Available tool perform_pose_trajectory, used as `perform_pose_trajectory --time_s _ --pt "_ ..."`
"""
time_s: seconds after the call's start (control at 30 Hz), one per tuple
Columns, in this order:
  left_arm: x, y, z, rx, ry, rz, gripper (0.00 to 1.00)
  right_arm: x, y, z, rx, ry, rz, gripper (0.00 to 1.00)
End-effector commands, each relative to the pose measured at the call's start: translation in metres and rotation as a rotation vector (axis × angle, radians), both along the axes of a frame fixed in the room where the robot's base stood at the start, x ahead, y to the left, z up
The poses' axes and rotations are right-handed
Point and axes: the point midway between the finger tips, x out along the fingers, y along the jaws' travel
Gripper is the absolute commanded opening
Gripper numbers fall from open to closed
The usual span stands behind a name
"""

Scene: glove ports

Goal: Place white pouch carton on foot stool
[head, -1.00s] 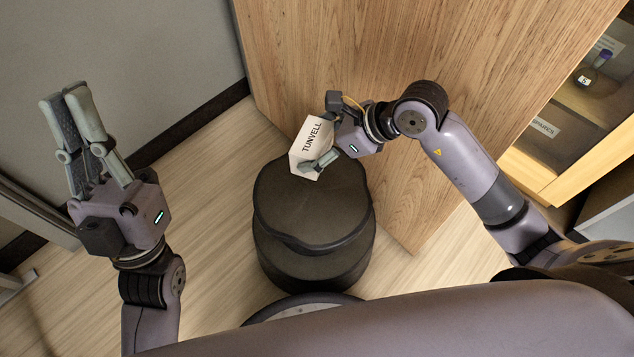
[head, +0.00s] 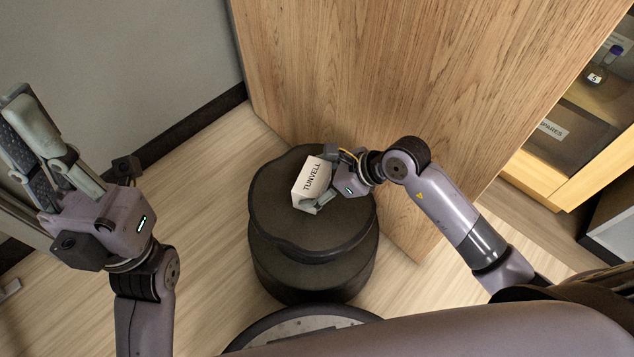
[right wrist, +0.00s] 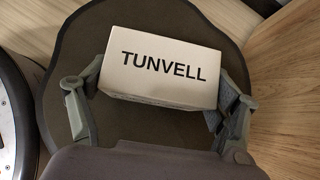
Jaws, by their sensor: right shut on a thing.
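The white pouch carton (head: 313,181), marked TUNVELL, is in my right gripper (head: 316,192), over the top of the black foot stool (head: 308,229). In the right wrist view the carton (right wrist: 163,68) sits between the two fingers of the right gripper (right wrist: 160,90), one at each end. The stool top (right wrist: 75,50) shows behind and around it. I cannot tell whether the carton touches the stool. My left gripper (head: 40,145) is raised at the left, away from the stool, with its fingers close side by side; its opening is unclear.
A wooden panel (head: 400,90) stands right behind the stool. A cabinet (head: 560,130) with a small bottle (head: 597,72) and a SPARES label is at the right. Pale floor (head: 205,200) is clear left of the stool.

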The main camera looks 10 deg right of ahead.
Motion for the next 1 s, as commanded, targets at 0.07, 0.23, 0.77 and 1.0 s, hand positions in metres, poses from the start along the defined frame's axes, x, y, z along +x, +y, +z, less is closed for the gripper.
perform_pose_trajectory --time_s 0.07,0.23,0.77,1.0 --pt "0.000 0.000 0.001 0.000 0.002 0.000 0.00 0.000 0.000 0.002 0.000 -0.002 0.000 0.51" --pt "0.000 0.000 0.000 0.000 0.000 0.000 0.00 0.000 0.000 -0.001 0.000 -0.001 0.001 0.51" --pt "0.000 0.000 0.001 0.000 -0.002 -0.001 0.00 0.000 0.000 -0.001 0.000 0.000 0.001 1.00" --pt "-0.001 0.000 0.007 -0.002 -0.005 -0.001 0.00 -0.003 -0.006 0.010 -0.002 -0.001 0.000 1.00"
